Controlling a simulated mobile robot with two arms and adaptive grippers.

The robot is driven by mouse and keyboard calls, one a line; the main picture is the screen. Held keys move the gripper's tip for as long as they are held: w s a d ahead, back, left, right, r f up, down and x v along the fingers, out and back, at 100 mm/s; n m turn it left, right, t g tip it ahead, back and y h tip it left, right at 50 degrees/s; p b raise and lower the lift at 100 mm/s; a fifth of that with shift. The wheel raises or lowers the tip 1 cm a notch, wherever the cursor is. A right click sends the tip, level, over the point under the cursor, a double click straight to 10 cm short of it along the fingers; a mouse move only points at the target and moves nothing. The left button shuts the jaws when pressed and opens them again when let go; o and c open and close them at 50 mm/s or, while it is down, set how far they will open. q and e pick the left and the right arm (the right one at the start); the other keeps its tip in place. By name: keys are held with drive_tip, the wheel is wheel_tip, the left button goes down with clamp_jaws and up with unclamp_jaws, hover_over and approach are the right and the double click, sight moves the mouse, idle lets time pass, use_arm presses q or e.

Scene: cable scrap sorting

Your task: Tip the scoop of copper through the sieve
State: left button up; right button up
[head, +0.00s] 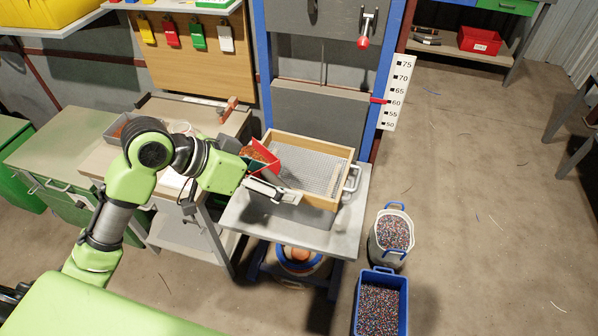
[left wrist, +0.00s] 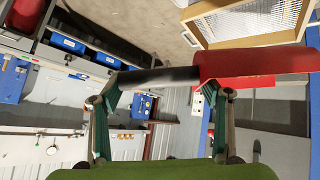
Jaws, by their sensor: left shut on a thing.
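The red scoop (head: 266,160) holds orange-brown copper bits (head: 257,153) and is over the left end of the sieve (head: 347,153), a wooden frame with a pale wire mesh. My left gripper (head: 246,160) is shut on the scoop's handle; its fingers are partly hidden by the wrist in the head view. In the left wrist view the black handle (left wrist: 155,78) runs between the fingers and the red scoop (left wrist: 262,66) extends right, with the sieve frame (left wrist: 255,38) beyond. No copper is visible on the mesh. My right gripper is not in view.
The sieve sits on a grey stand (head: 240,215) between blue posts. A workbench (head: 90,165) with a grey tray (head: 117,130) is at left. A pale bucket (head: 378,240) and a blue bin (head: 402,278) with mixed granules stand on the floor. Floor at right is mostly clear.

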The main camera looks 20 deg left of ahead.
use_arm(q)
drive_tip(key=w+d+f+n, duration=0.1)
drive_tip(key=w+d+f, duration=0.2)
drive_tip(key=w, duration=0.4)
drive_tip(key=w+d+f+n+t+b, duration=0.1)
drive_tip(key=w+d+f+n, duration=0.1)
drive_tip(key=w+d, duration=0.4)
drive_tip(key=w+d+f+n+y, duration=0.1)
drive_tip(key=w+d+f, duration=0.4)
drive_tip(key=w, duration=0.4)
drive_tip(key=shift+w+d+n+t+b, duration=0.15)
drive_tip(key=shift+w+n+t+b, duration=0.15)
drive_tip(key=shift+w+n+t, duration=0.1)
idle(3.6)
idle(0.6)
drive_tip(key=shift+w+a+r+n+h, duration=0.15)
drive_tip(key=shift+a+r+n+h, duration=0.15)
drive_tip(key=shift+a, duration=0.2)
drive_tip(key=shift+w+a+r+n+h, duration=0.15)
drive_tip(key=shift+a+r+n+h, duration=0.05)
drive_tip(key=shift+a+h, duration=0.25)
